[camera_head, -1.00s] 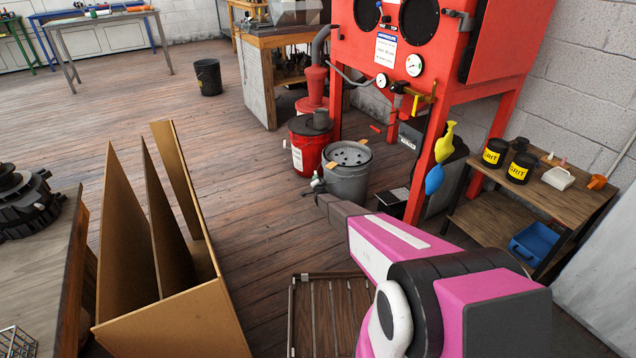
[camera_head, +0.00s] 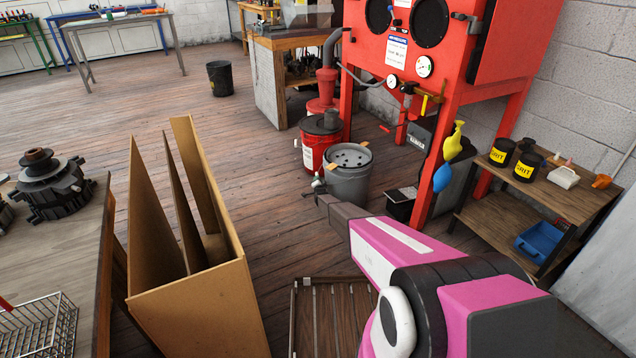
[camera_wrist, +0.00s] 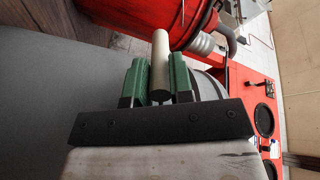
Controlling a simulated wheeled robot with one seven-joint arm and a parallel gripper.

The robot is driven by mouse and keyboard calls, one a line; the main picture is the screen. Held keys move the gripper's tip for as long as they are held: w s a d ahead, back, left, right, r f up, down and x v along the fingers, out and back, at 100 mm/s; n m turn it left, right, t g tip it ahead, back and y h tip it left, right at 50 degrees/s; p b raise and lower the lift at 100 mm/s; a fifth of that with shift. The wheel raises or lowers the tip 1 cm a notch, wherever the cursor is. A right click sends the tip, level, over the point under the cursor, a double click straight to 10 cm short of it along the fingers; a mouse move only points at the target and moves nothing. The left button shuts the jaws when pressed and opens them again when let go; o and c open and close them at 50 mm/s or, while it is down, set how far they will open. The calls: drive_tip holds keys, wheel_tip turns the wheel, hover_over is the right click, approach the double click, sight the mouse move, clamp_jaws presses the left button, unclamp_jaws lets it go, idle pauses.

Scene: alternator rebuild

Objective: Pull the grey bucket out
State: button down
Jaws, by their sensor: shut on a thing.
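The grey bucket (camera_head: 347,190) stands upright on the wooden floor in front of the red blasting cabinet (camera_head: 440,95). It has a perforated grey top with tan pieces at its rim. My gripper (camera_head: 318,184) is at the bucket's left side, low and close to it. In the wrist view, my gripper's green fingers (camera_wrist: 160,78) are shut on a pale cylindrical grip (camera_wrist: 160,50), which appears to be the bucket's handle. The bucket's grey wall (camera_wrist: 50,85) fills the left of that view. How the grip joins the bucket is hidden.
A red bucket (camera_head: 312,153) stands just behind-left of the grey one. A black box (camera_head: 400,207) is at its right. A wooden divider bin (camera_head: 200,310) stands at left front, and a slatted wooden platform (camera_head: 315,325) lies in front. Open floor lies left of the bucket.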

drive_tip(key=shift+a, duration=0.15)
drive_tip(key=c, duration=0.9)
unclamp_jaws()
drive_tip(key=s, duration=0.7)
drive_tip(key=s+d, duration=0.1)
drive_tip(key=s, duration=0.2)
drive_tip(key=shift+s, duration=0.4)
